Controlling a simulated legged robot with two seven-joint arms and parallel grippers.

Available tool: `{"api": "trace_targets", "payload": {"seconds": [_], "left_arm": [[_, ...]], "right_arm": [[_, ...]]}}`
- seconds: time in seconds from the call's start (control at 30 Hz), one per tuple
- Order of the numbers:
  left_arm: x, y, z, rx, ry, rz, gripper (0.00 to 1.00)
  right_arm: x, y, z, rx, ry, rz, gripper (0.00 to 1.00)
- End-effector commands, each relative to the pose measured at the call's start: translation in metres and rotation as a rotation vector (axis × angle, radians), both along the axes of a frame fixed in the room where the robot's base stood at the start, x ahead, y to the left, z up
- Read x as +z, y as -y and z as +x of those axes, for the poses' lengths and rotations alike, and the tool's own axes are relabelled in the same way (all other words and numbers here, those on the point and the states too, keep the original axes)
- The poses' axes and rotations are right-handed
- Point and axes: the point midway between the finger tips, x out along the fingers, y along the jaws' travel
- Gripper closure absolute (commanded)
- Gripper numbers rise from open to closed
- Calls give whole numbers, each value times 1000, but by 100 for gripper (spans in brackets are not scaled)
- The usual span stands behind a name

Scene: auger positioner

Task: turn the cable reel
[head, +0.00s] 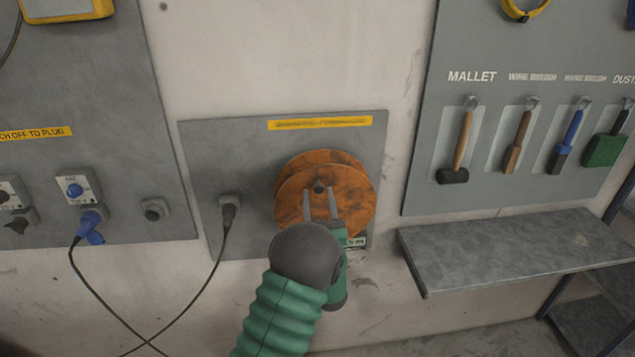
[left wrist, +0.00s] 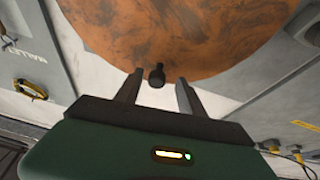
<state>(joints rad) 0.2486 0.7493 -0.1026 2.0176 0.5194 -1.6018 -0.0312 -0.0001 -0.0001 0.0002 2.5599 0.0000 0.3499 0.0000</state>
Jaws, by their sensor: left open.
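The cable reel (head: 349,185) is an orange-brown, worn disc mounted on a grey wall panel in the middle of the head view. It fills the top of the left wrist view (left wrist: 175,35). A small dark knob (head: 319,186) sticks out from its face. My left gripper (head: 320,203) is open in front of the reel. In the left wrist view the knob (left wrist: 156,76) shows between the two fingertips, and neither finger is seen closed on it. The green gripper body hides the lower part of the reel. My right gripper is not in view.
The grey panel (head: 225,155) has a yellow label and a plugged cable (head: 228,208) left of the reel. A socket panel (head: 90,120) is further left. A grey shelf (head: 510,245) juts out at right, below a tool board (head: 430,130) with a mallet (head: 461,145).

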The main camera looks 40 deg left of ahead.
Motion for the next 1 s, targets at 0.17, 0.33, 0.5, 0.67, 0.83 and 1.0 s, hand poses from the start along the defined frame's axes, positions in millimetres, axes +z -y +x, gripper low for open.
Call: {"api": "trace_targets", "payload": {"seconds": [0.17, 0.33, 0.5, 0.67, 0.83, 1.0], "left_arm": [[12, -18, 16, 0, 0, 1, 54], [12, -23, 20, -1, -2, -1, 54], [12, -24, 20, -1, -2, -1, 55], [12, -23, 20, -1, -1, 0, 76], [12, -23, 20, -1, -1, 0, 98], [12, -23, 20, -1, -1, 0, 100]], "right_arm": [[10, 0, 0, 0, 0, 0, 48], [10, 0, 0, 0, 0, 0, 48], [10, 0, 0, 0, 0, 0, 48], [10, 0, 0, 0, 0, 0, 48], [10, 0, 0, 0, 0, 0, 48], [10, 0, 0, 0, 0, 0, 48]]}}
